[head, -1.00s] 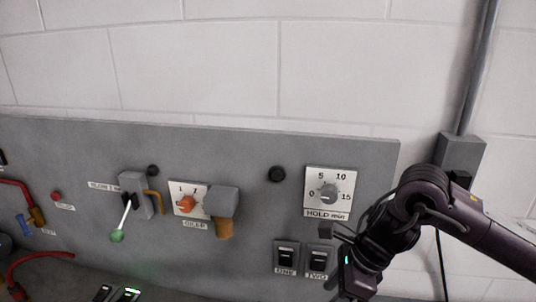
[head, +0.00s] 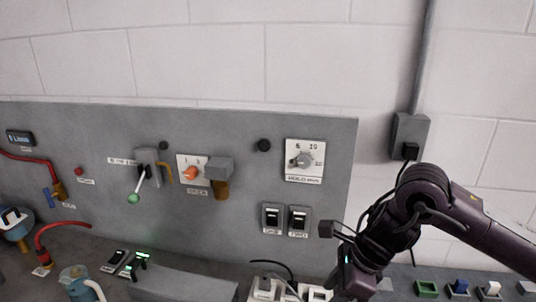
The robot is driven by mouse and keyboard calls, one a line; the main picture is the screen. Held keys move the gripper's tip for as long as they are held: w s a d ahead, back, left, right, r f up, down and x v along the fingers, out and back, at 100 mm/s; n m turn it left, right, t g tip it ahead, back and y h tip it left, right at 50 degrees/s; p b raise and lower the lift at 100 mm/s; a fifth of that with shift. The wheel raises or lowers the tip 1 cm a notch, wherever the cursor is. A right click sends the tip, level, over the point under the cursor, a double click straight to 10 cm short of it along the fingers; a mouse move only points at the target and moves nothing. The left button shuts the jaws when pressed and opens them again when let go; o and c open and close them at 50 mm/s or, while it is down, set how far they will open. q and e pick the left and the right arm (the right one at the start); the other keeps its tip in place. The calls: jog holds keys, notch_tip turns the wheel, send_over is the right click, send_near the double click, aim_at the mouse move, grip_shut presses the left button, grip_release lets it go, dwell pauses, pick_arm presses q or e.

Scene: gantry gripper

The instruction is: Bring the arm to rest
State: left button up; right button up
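My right arm (head: 440,205) comes in from the right, bent, in front of the wall. The fingertips cannot be made out, so open or shut does not show. Nothing is seen held. My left gripper is out of view.
The grey panel (head: 100,140) carries a HOLD min dial (head: 303,160), two black rocker switches (head: 285,218), an orange knob (head: 192,173) and a green-tipped lever (head: 136,192). A blue-grey jug (head: 75,280) and lit switch (head: 135,264) are lower left. Small coloured blocks (head: 460,286) line the lower right.

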jog(key=s+a+m+t+y, duration=0.2)
jog(key=a+m+t+y, duration=0.3)
jog(key=a+m, duration=1.05)
jog(key=d+f+m+t+h, duration=0.25)
jog(key=d+m, duration=0.25)
jog(key=m, duration=0.6)
jog(key=d+f+m+t+h, duration=0.1)
jog(key=d+f+m+h, duration=0.4)
jog(key=m, duration=0.6)
jog(key=s+d+f+m+g+h, duration=0.2)
jog(key=s+d+f+m+g, duration=0.45)
jog(key=s+d+m, duration=0.6)
notch_tip(320, 180, down, 34)
jog(key=s+b, duration=0.2)
jog(key=b, duration=0.3)
pick_arm(q)
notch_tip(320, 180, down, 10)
jog(key=b, duration=0.5)
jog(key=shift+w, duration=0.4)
pick_arm(e)
jog(key=s+d+f+g, duration=0.1)
jog(key=s+f, duration=0.9)
jog(key=f, duration=0.2)
jog(key=s+d+f, duration=0.2)
jog(key=s+f, duration=0.8)
jog(key=f, duration=0.2)
jog(key=shift+d+f+n+g, duration=0.15)
jog(key=shift+f+n+g, duration=0.05)
jog(key=shift+n+g, duration=0.2)
